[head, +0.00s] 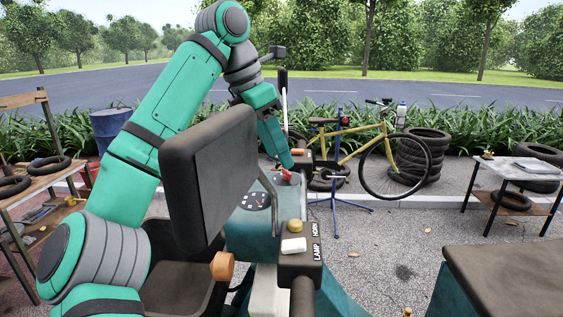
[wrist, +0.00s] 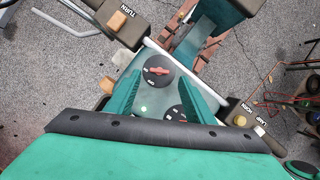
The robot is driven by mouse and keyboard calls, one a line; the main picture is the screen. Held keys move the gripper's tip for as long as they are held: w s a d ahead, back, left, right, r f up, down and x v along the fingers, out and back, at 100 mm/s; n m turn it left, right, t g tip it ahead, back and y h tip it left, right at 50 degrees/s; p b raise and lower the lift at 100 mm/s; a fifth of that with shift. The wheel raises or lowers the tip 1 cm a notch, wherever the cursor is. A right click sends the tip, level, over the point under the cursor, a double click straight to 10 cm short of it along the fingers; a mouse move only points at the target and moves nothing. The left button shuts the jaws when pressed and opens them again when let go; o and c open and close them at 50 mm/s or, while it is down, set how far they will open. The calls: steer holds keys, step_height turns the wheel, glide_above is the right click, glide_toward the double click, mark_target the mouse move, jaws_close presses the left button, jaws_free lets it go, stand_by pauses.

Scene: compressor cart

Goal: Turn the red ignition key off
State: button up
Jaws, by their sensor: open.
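The red ignition key (wrist: 158,71) sits on a round black switch plate on the teal console. In the head view a red piece, apparently the key (head: 286,175), shows just below the end of my arm. My gripper (wrist: 164,84) is open, with its two teal fingers on either side of the switch plate and the key between them. Contact with the key cannot be made out. My gripper (head: 283,162) is hard to separate from the console in the head view.
A round gauge (head: 254,200) sits beside the key. A handlebar box holds a yellow horn button (head: 295,226) and a white lamp switch (head: 293,245). Another box has an orange switch (wrist: 117,20). A dark padded panel (head: 205,175) stands in front of my arm.

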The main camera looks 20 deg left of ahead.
mark_target(287, 174)
steer(key=shift+x, duration=1.85)
steer(key=shift+c, duration=0.5)
steer(key=c, duration=0.9)
steer(key=shift+c, duration=0.2)
steer(key=n+y, duration=0.1)
steer(key=n, duration=0.1)
steer(key=n+t+y, duration=0.1)
steer(key=n, duration=0.2)
steer(key=shift+s+d+r+n, duration=0.1)
steer(key=shift+s+d+n, duration=0.1)
steer(key=shift+n, duration=0.1)
steer(key=n, duration=0.2)
steer(key=n+y, duration=0.1)
steer(key=n, duration=0.1)
steer(key=n+y, duration=0.1)
steer(key=n, duration=0.1)
steer(key=shift+d, duration=0.35)
steer(key=shift+n+y, duration=0.3)
